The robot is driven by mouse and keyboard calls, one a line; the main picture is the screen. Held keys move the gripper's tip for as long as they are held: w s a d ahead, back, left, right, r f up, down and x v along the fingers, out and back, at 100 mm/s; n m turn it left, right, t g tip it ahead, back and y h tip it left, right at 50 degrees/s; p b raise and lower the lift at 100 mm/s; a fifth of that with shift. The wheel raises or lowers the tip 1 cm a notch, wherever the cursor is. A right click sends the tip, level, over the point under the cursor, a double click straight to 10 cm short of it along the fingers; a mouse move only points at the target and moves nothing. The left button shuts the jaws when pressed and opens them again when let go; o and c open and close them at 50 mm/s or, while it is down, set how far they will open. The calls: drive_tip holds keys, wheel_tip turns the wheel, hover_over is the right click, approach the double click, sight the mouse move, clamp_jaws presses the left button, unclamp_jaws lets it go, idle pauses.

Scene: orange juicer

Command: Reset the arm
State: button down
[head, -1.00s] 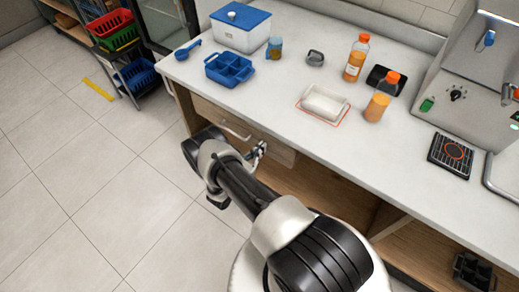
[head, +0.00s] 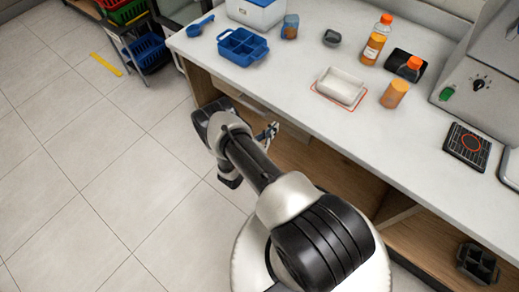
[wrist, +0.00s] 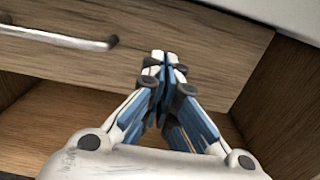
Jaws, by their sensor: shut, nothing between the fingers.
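My gripper (head: 272,130) is in front of the counter's wooden front, below the level of the white top. In the wrist view my gripper (wrist: 163,60) is shut, its blue and grey fingers pressed together with nothing between them. Behind the fingers are a wooden drawer front (wrist: 205,50) and an open compartment beneath it. The drawer's metal handle (wrist: 60,38) is to the left of the fingers. My arm is folded low in front of the counter in the head view, and partly hides the drawer.
The white counter (head: 300,75) holds a blue divided tray (head: 242,46), a white dish (head: 340,86), orange-capped bottles (head: 395,93) and a juicer machine (head: 475,70). A dark caddy (head: 478,264) sits in the lower shelf.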

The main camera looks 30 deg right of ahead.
drive_tip(key=p+v, duration=0.2)
drive_tip(key=v, duration=0.8)
drive_tip(key=shift+a, duration=0.15)
wheel_tip(320, 180, up, 27)
drive_tip(key=m+g+y, duration=0.5)
drive_tip(key=m+g, duration=0.4)
drive_tip(key=m, duration=0.3)
drive_tip(key=s+a+r+m+t+y, duration=0.3)
drive_tip(key=s+a+r+m+y, duration=0.2)
drive_tip(key=s+r, duration=0.4)
drive_tip(key=s+a+r+m+t+y, duration=0.4)
drive_tip(key=s+a+r+y, duration=0.3)
drive_tip(key=s+r, duration=0.2)
drive_tip(key=shift+s+a+r+m, duration=0.3)
drive_tip(key=shift+r+m, duration=0.2)
drive_tip(key=shift+r, duration=0.1)
